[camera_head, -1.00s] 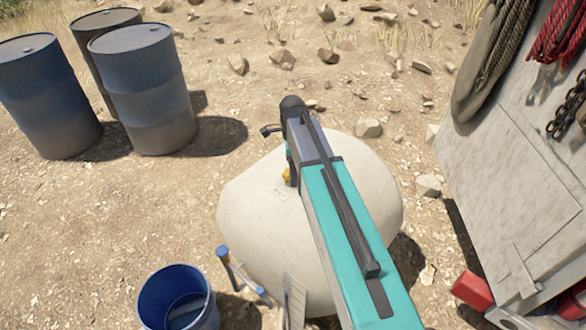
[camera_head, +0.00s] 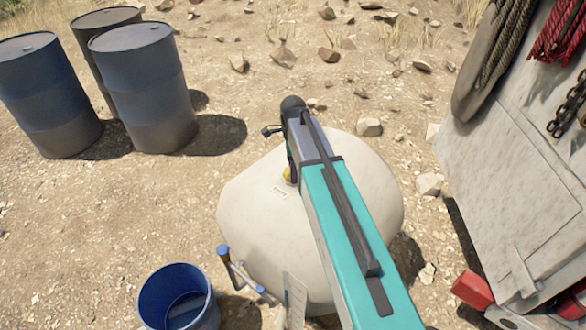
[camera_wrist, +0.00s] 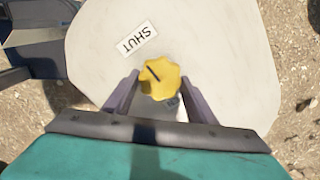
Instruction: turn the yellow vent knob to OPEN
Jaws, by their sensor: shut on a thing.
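The yellow vent knob (camera_wrist: 165,82) has a scalloped rim and a black pointer line on its face. It sits on top of the pale tank (camera_wrist: 228,60). The pointer line runs toward the upper left in the wrist view, toward a white label reading SHUT (camera_wrist: 136,39). My gripper (camera_wrist: 160,79) has one finger on each side of the knob and is shut on it. A small dark mark below the knob, between the fingers, is too small to read. In the head view, only a bit of the knob (camera_head: 287,173) shows beside my arm.
A blue bucket (camera_head: 178,297) and a blue-ended tool (camera_head: 240,272) are near the tank's lower left. Blue drums (camera_head: 143,88) stand at the upper left. A grey panel with ropes and a chain (camera_head: 530,150) is at the right. The ground between is stony.

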